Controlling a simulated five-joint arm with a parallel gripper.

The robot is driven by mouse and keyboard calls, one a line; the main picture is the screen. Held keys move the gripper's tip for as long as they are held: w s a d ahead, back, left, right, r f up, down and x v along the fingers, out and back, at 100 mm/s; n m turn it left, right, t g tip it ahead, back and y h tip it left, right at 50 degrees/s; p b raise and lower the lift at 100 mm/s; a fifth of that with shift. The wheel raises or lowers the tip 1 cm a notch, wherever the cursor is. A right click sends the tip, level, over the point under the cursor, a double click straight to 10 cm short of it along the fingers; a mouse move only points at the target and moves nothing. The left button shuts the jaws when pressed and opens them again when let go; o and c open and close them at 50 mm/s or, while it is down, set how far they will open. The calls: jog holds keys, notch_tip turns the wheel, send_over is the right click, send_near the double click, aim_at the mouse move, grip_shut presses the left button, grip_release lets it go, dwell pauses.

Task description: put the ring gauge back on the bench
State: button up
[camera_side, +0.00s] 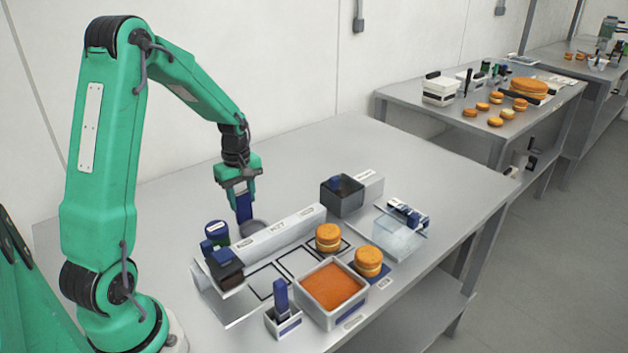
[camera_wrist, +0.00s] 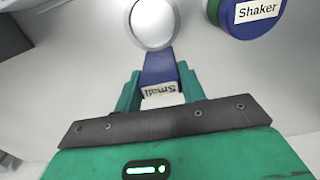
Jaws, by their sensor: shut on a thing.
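My gripper (camera_side: 242,190) is shut on the blue handle of the ring gauge (camera_side: 244,210). The gauge hangs handle up, its grey ring at the lower end, low over the bench (camera_side: 165,215) behind the long white block. I cannot tell whether the ring touches the bench. In the wrist view my gripper (camera_wrist: 160,92) has its green fingers on both sides of the blue handle of the gauge (camera_wrist: 159,66), which bears a label reading "Small". The round ring shows at the top of that view.
A blue and green shaker (camera_side: 217,232) stands just left of the gauge. The long white block (camera_side: 280,233) is close in front. A dark box (camera_side: 342,196), filled rounds (camera_side: 328,237) and an orange-filled tray (camera_side: 333,287) lie further right. The bench is clear behind and left.

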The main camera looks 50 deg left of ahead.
jog(key=shift+f, duration=0.1)
jog(key=o, duration=0.8)
jog(key=shift+r, duration=0.2)
notch_tip(320, 180, up, 12)
dwell(0.5)
dwell(0.5)
